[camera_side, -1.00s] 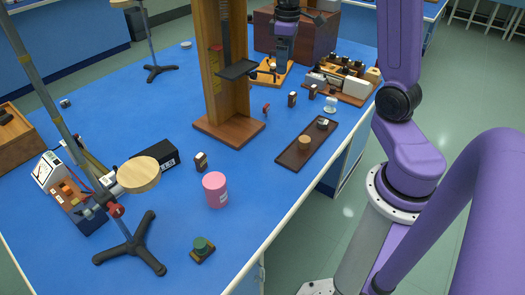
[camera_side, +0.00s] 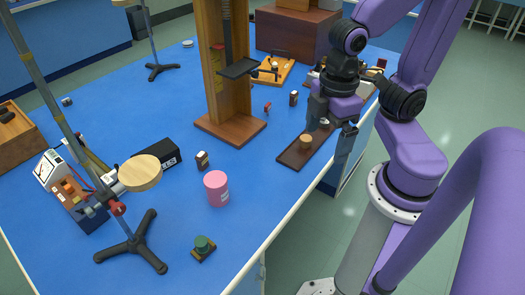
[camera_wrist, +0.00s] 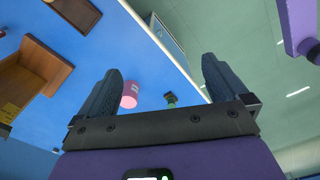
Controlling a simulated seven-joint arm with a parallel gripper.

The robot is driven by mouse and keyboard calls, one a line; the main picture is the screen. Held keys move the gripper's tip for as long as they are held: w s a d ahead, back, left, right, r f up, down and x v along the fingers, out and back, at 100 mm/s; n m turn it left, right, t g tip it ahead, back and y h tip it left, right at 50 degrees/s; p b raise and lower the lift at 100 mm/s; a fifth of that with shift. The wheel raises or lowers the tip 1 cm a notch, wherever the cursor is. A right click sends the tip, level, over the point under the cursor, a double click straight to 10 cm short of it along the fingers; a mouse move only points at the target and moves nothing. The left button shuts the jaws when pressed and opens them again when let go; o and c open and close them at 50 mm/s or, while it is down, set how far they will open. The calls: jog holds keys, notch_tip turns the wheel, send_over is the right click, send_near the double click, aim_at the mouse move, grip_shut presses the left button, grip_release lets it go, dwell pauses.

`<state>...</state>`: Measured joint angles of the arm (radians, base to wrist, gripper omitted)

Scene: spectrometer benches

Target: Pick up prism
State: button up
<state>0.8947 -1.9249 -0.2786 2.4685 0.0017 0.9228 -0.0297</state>
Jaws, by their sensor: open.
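My gripper (camera_side: 332,130) is open above the right edge of the blue bench, by the far end of a dark wooden board (camera_side: 292,157). In the wrist view the two fingers of my gripper (camera_wrist: 161,68) are wide apart with nothing between them. I cannot clearly make out a prism now. A small pale, clear block, which may be the prism, showed near the right edge earlier; my gripper and wrist now cover that spot in the side view. It does not show in the wrist view.
A tan round piece (camera_side: 305,142) stands on the board. A pink cylinder (camera_side: 216,188), a green-knobbed block (camera_side: 203,245) and a wooden tower (camera_side: 213,80) stand on the bench. Small dark blocks (camera_side: 293,98) lie beyond.

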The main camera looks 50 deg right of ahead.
jog(key=shift+s+d+f, duration=0.1)
jog(key=shift+s+f, duration=0.1)
jog(key=shift+s, duration=0.6)
jog(key=c, duration=0.5)
jog(key=shift+o, duration=0.2)
